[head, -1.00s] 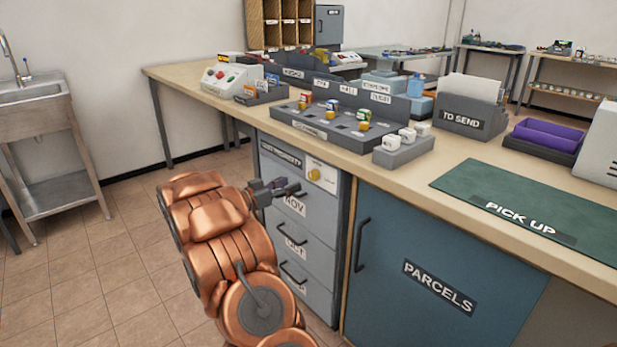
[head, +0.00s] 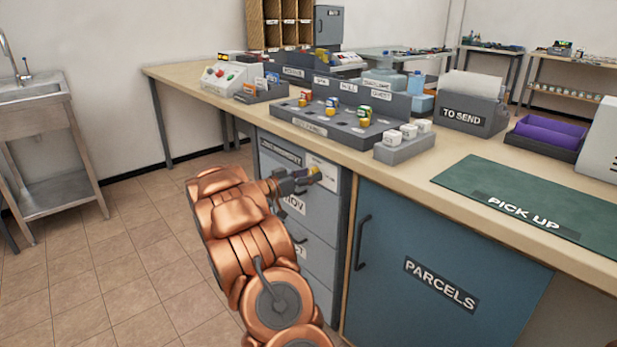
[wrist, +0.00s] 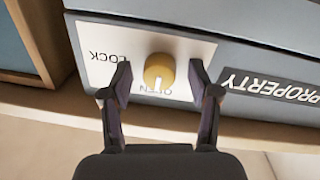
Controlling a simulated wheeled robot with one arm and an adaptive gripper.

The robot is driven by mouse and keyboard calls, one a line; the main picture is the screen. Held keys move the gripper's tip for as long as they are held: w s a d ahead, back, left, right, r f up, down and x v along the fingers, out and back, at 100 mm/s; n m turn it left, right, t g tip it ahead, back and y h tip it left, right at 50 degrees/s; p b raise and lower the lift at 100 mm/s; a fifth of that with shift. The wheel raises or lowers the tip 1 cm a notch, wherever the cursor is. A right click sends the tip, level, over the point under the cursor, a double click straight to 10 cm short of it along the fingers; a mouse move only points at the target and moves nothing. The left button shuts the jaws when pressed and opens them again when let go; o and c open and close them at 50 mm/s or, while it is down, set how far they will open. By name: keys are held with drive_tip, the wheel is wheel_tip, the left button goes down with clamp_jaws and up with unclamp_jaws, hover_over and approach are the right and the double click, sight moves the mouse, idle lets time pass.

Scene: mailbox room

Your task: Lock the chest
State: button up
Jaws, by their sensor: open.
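The chest (head: 324,222) is a grey drawer unit under the counter, with a label ending in PROPERTY (wrist: 269,85) on its top front. A white lock plate (wrist: 100,57) carries a round yellow knob (wrist: 159,71); the word LOCK is on one side and a partly covered word, seemingly OPEN, below it in the wrist view. The knob's white mark points down toward that lower word. My gripper (wrist: 162,82) is open, with one finger on each side of the knob and visible gaps. In the head view my gripper (head: 300,178) is at the plate and partly hides it.
A blue PARCELS cabinet (head: 440,270) stands right of the chest. The counter (head: 400,170) above holds a grey tray of stamps (head: 330,125) and a green PICK UP mat (head: 520,205). Drawer handles stick out below the plate. The floor at left is clear.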

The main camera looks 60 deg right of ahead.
drive_tip(key=c, duration=1.2)
drive_tip(key=shift+o, duration=0.2)
drive_tip(key=shift+m, duration=0.4)
drive_tip(key=shift+m+t+b, duration=0.5)
drive_tip(key=shift+m+b, duration=2.95)
drive_tip(key=shift+m, duration=4.75)
drive_tip(key=shift+r, duration=0.1)
